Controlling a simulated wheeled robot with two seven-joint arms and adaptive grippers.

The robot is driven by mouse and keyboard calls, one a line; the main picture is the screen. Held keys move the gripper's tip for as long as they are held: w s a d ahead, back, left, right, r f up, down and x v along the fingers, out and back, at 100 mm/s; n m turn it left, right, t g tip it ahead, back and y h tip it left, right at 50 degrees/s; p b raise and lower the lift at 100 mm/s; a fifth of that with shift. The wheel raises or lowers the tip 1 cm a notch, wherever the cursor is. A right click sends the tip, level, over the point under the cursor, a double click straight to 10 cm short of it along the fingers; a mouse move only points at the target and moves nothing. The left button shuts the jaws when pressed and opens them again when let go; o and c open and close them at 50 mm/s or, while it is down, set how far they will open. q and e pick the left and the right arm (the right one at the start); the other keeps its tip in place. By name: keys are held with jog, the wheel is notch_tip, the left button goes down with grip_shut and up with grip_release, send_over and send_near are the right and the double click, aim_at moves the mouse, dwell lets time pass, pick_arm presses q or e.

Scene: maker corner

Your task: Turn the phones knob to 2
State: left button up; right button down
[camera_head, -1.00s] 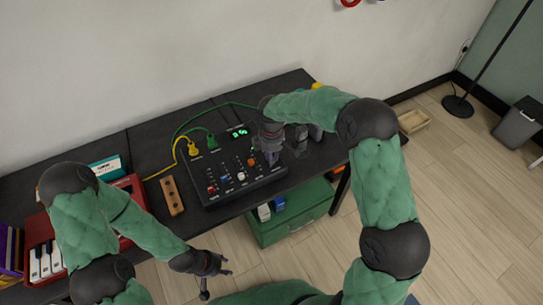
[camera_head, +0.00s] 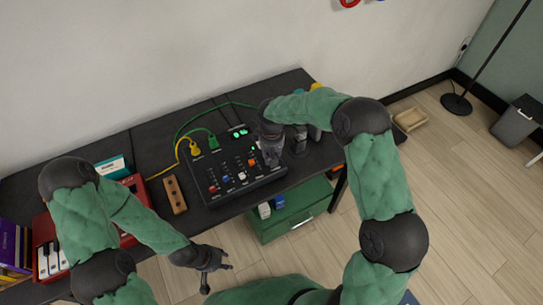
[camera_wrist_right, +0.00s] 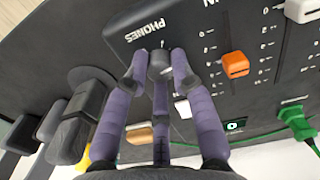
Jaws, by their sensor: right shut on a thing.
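The black mixer panel (camera_head: 236,198) lies on the dark table with red, blue, white and orange slider caps. The grey phones knob (camera_wrist_right: 158,60) stands beside the white PHONES lettering (camera_wrist_right: 146,32) in the right wrist view. My right gripper (camera_wrist_right: 161,74) is shut on this knob, with purple-grey fingers on either side of it. In the head view my right gripper (camera_head: 270,158) covers the knob at the panel's right end. The knob's pointer and setting cannot be read. My left gripper (camera_head: 221,262) is open and empty, in front of the table.
Yellow (camera_head: 194,148) and green (camera_head: 212,141) cable plugs stand at the panel's back left. A wooden block (camera_head: 175,195) and a red keyboard (camera_head: 45,232) lie to the left. Dark rounded objects (camera_head: 299,140) stand close to the right of my right gripper. A green drawer (camera_head: 300,212) is below.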

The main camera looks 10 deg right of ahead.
jog(key=shift+m, duration=0.6)
jog(key=c, duration=1)
grip_release()
jog(key=shift+c, duration=0.2)
notch_tip(320, 180, up, 12)
